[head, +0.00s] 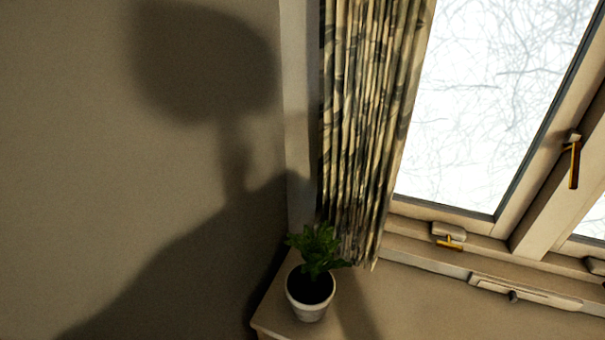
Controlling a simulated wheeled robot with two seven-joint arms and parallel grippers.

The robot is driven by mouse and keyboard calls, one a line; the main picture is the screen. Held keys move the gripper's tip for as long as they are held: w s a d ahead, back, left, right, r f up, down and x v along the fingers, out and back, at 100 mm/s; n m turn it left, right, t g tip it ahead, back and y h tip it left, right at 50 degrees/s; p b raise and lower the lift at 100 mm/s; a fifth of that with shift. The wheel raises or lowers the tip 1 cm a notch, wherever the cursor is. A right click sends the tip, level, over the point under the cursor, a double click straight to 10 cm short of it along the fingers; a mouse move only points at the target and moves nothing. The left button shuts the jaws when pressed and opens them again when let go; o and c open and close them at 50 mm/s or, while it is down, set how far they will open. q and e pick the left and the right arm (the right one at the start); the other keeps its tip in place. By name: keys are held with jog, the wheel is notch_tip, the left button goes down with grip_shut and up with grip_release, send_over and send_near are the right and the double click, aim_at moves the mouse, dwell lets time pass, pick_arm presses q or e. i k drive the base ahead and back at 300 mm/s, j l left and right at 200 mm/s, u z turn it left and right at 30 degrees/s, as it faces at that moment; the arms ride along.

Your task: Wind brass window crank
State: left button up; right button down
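A small brass crank (449,242) sits on a pale housing on the window's bottom frame, right of the curtain. It looks folded low against the frame. A brass latch handle (573,165) hangs on the upright window frame at the right. A pale bar with a dark knob (513,296) lies along the sill below the crank. The window (490,100) looks closed, with bare branches behind its glass. Neither of my grippers shows in the head view.
A patterned curtain (365,120) hangs left of the glass, close to the crank. A potted plant (311,290) in a white pot stands on the ledge (275,310) below the curtain. The wall (90,130) at the left is bare, with a large shadow on it.

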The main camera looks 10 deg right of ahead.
aim_at(447, 245)
jog(key=z, duration=1.35)
jog(key=l+u, duration=0.35)
jog(key=k+l+u, duration=0.15)
jog(key=u, duration=0.25)
jog(key=k+l+u, duration=0.15)
jog(key=u, duration=0.2)
jog(key=l, duration=0.05)
